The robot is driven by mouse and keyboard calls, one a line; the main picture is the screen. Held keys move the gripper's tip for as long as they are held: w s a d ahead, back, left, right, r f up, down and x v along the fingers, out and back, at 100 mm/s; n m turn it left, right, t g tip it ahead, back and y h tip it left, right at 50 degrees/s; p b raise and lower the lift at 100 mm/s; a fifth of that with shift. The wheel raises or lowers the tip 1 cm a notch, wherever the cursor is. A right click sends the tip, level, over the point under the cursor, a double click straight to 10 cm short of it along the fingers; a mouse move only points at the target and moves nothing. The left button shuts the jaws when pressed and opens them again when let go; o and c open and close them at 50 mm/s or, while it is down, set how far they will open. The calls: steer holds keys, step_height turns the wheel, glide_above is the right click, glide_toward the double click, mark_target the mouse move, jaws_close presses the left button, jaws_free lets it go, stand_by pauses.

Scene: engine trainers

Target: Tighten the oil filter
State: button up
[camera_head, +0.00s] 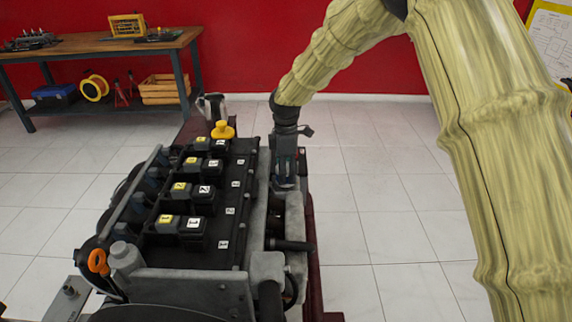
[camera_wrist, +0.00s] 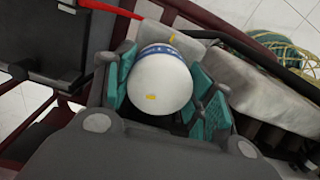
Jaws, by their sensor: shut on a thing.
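The oil filter (camera_wrist: 160,85) is a white, rounded canister with a blue band and small yellow marks, seen end-on in the wrist view. The teal pads of my gripper (camera_head: 285,180) press on it from both sides. In the head view my gripper points down along the right side of the engine (camera_head: 237,210). The filter cannot be made out there. The filter's far end and its mount are hidden, so I cannot tell how far it is screwed in.
The engine has a yellow cap (camera_head: 222,130) at its far end and an orange ring (camera_head: 98,262) at its near left. A dark red frame (camera_head: 314,255) runs along its right side. A workbench (camera_head: 100,43) stands at the back left. The tiled floor (camera_head: 375,205) to the right is clear.

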steer(key=m+p, duration=0.3)
steer(key=shift+r+m, duration=0.2)
steer(key=shift+m, duration=0.1)
steer(key=shift+f+m+p, duration=0.15)
steer(key=shift+m+p, duration=0.95)
steer(key=shift+m, duration=0.8)
steer(key=o, duration=1)
steer(key=shift+f, duration=0.15)
